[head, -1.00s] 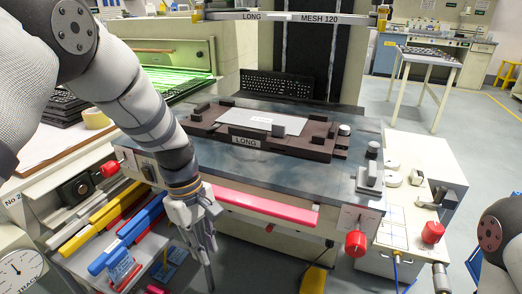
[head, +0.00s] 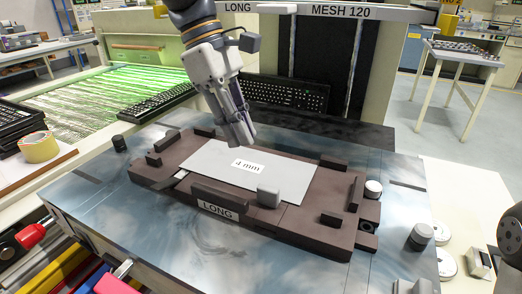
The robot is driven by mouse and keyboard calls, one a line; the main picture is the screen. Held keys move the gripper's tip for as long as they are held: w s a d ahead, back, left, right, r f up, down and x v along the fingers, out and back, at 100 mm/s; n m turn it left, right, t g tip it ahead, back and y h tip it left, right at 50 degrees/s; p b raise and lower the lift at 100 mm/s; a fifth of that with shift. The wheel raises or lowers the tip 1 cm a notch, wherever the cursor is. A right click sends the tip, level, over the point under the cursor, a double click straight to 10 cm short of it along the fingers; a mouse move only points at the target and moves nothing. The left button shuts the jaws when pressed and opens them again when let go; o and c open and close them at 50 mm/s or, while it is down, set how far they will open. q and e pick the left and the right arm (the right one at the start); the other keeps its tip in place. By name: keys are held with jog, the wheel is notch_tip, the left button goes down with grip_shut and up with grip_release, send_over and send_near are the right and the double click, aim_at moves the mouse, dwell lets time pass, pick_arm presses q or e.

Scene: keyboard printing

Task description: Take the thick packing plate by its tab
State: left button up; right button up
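A flat light grey plate (head: 215,162) with a "4 mm" label lies in a brown fixture marked LONG (head: 165,184). My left gripper (head: 243,142) points down over the back part of the plate, apart from the tab. Its fingers overlap in this view, so I cannot tell their opening; nothing shows between them. My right gripper is out of view.
Dark blocks stand around the fixture's rim. A black keyboard (head: 288,92) stands behind, under the MESH 120 frame (head: 340,12). Metal knobs (head: 420,236) are at the right of the blue-grey bed (head: 90,200). A tape roll (head: 39,147) lies at left.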

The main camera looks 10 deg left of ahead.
pick_arm(q)
send_over(263, 186)
jog(key=a, duration=0.2)
jog(key=f, duration=0.4)
jog(key=shift+a+f, duration=0.1)
jog(key=shift+a, duration=0.1)
jog(key=x, duration=0.6)
jog(key=shift+w+d+f, duration=0.15)
jog(key=shift+w+f, duration=0.1)
jog(key=shift+f, duration=0.1)
grip_shut()
